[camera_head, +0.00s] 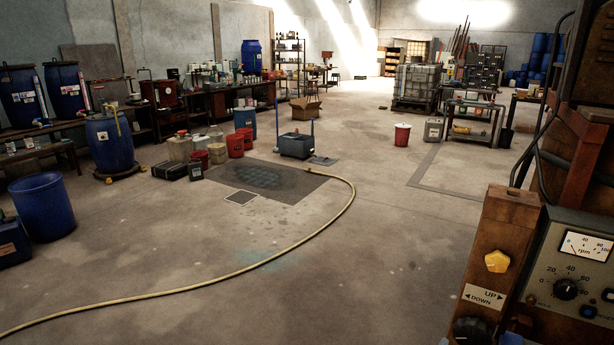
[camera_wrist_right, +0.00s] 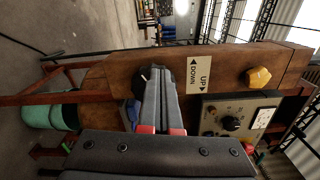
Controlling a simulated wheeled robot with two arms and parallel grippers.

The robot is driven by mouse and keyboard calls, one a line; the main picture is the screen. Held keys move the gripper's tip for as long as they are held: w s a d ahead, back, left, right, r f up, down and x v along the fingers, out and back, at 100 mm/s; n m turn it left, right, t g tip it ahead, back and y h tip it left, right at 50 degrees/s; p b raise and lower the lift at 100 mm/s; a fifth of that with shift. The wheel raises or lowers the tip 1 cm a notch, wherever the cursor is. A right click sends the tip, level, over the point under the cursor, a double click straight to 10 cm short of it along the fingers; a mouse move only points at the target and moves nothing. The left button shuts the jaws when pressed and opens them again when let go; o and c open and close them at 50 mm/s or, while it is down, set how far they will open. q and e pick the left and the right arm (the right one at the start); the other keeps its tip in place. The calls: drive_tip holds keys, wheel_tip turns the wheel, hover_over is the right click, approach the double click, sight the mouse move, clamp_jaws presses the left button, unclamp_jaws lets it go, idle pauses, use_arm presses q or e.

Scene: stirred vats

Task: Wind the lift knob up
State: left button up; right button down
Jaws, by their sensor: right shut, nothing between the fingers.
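A brown upright panel (camera_head: 506,225) stands at the lower right in the head view. It carries an UP/DOWN arrow plate (camera_head: 483,296) with a black round knob (camera_head: 470,330) just below, cut by the picture's lower edge. In the right wrist view the panel lies sideways, with the plate (camera_wrist_right: 199,76) beside the black knob (camera_wrist_right: 147,77). My right gripper (camera_wrist_right: 164,84) is shut and empty. Its fingers point at this knob and partly cover it; I cannot tell whether they touch. My left gripper is not in view.
A yellow knob (camera_head: 497,261) sits above the plate. A grey control box (camera_head: 547,265) with an rpm gauge (camera_head: 585,246) and a dial (camera_head: 566,289) adjoins the panel. A yellow hose (camera_head: 270,262) crosses the open floor. A blue tub (camera_head: 42,207) stands left.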

sight(462, 328)
drive_tip(key=w+d+f+m+b, duration=0.1)
drive_tip(key=w+d+m+b, duration=0.2)
drive_tip(key=w+m+b, duration=0.1)
drive_tip(key=shift+w+d+b, duration=0.2)
drive_tip(key=shift+w+b, duration=0.55)
drive_tip(key=shift+b, duration=0.4)
drive_tip(key=shift+s+d+f, duration=0.15)
drive_tip(key=shift+d, duration=0.05)
idle(0.3)
drive_tip(key=shift+b, duration=0.3)
drive_tip(key=shift+s+d+r, duration=0.2)
drive_tip(key=shift+d+r, duration=0.1)
drive_tip(key=shift+r, duration=0.3)
drive_tip(key=shift+s+d+r, duration=0.15)
drive_tip(key=shift+d+r, duration=0.1)
drive_tip(key=shift+r, duration=0.4)
drive_tip(key=shift+s+d+r, duration=0.2)
drive_tip(key=shift+d+r, duration=0.1)
drive_tip(key=shift+r, duration=0.3)
drive_tip(key=shift+s+d+r, duration=0.1)
drive_tip(key=shift+d, duration=0.05)
